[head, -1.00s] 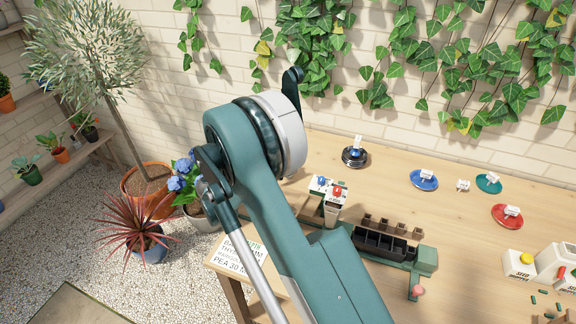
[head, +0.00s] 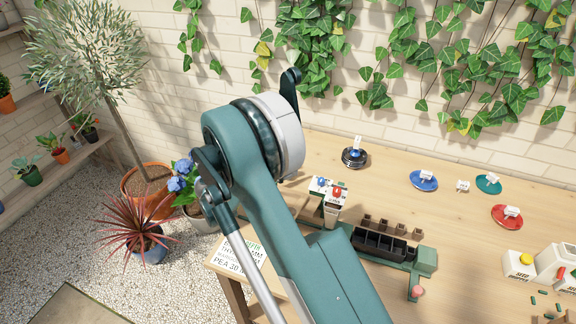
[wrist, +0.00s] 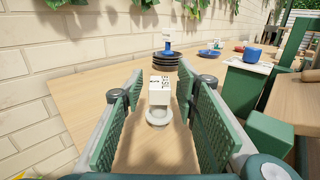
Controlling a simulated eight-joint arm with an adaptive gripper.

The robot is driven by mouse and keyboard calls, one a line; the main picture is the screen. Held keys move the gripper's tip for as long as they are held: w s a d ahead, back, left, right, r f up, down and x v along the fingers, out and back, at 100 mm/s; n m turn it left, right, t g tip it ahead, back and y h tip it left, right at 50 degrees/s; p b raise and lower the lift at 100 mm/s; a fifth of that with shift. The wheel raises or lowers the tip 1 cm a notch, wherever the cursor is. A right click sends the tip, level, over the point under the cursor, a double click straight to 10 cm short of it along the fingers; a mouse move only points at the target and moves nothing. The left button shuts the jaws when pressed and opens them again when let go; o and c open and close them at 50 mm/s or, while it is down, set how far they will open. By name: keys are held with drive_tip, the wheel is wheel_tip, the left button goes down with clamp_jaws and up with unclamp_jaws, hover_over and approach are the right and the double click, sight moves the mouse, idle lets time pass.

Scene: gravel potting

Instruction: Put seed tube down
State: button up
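In the wrist view, my gripper (wrist: 158,108) shows as two green ribbed pads standing apart, one on each side. Between them is a small white piece with a printed label (wrist: 159,92) and a pale round ring (wrist: 157,117) at its near end, which I take for the seed tube. A gap of bare wood shows on both sides of it, so the pads do not appear to touch it. It seems to be at the tabletop; exact contact cannot be told. In the head view my arm hides the gripper and the tube.
A stack of black saucers (wrist: 167,64) stands beyond the gripper. The brick wall runs close on the left. In the head view, a black tray (head: 380,245), a dispenser with red and blue knobs (head: 329,196) and blue (head: 423,181) and red saucers (head: 507,217) lie right.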

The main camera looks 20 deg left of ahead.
drive_tip(key=p+v, duration=0.2)
drive_tip(key=v, duration=0.9)
drive_tip(key=shift+s+a, duration=0.2)
idle(0.6)
